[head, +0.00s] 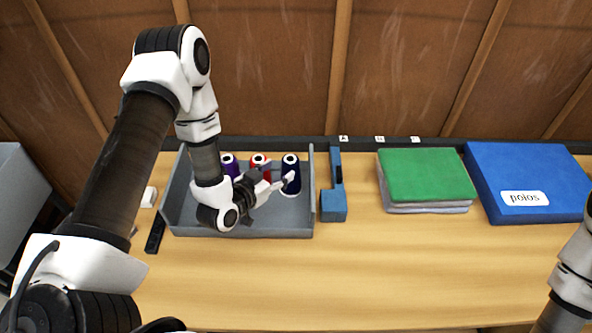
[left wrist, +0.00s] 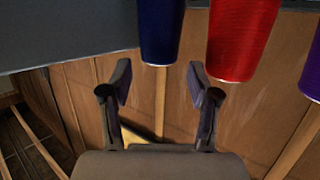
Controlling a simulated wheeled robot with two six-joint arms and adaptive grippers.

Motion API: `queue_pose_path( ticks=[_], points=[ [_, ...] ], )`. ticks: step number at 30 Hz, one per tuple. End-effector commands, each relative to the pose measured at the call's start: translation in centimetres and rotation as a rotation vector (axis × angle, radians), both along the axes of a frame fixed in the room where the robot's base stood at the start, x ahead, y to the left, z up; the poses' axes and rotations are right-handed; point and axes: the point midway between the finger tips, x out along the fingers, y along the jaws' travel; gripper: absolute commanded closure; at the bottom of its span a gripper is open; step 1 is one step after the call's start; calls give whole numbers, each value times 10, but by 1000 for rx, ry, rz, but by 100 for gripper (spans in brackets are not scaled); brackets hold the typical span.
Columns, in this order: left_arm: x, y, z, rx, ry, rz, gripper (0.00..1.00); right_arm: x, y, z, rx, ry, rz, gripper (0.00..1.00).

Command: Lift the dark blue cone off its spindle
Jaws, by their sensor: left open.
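The dark blue cone (head: 291,165) stands upright at the right of a row of three in a grey tray. It also shows in the left wrist view (left wrist: 161,30), at the top, beyond the gap between my fingers. My left gripper (head: 277,184) is open and empty. In the head view its fingers overlap the lower part of the dark blue cone; the left wrist view (left wrist: 160,82) shows the cone not between them. A red cone (head: 260,160) stands in the middle and a purple cone (head: 229,162) at the left, partly behind my arm. The dark blue cone's spindle is hidden.
The grey tray (head: 275,233) has raised walls around the cones. A blue upright stand (head: 334,205) is just right of it. Green-topped folders (head: 428,175) and a blue binder (head: 510,165) lie further right. A black strip (head: 155,235) lies left. The front table is clear.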

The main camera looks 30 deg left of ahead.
Motion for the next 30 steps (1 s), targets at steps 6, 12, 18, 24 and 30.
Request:
queue_pose_path(
  ticks=[6, 12, 18, 24, 30],
  points=[
    [32, -5, -13, 2, -4, -3, 39, 0, 0, -20, 0, 0, 0, 69],
    [60, -9, -21, 0, -2, 0, 39, 0, 0, -31, 0, 0, 0, 69],
    [61, -9, -19, -1, -1, 0, 39, 0, 0, -29, 0, 0, 0, 69],
    [61, -9, -19, -1, 0, 0, 100, 0, 0, -29, 0, 0, 0, 69],
    [61, -9, -19, -1, 0, 0, 100, 0, 0, -29, 0, 0, 0, 69]
  ],
)
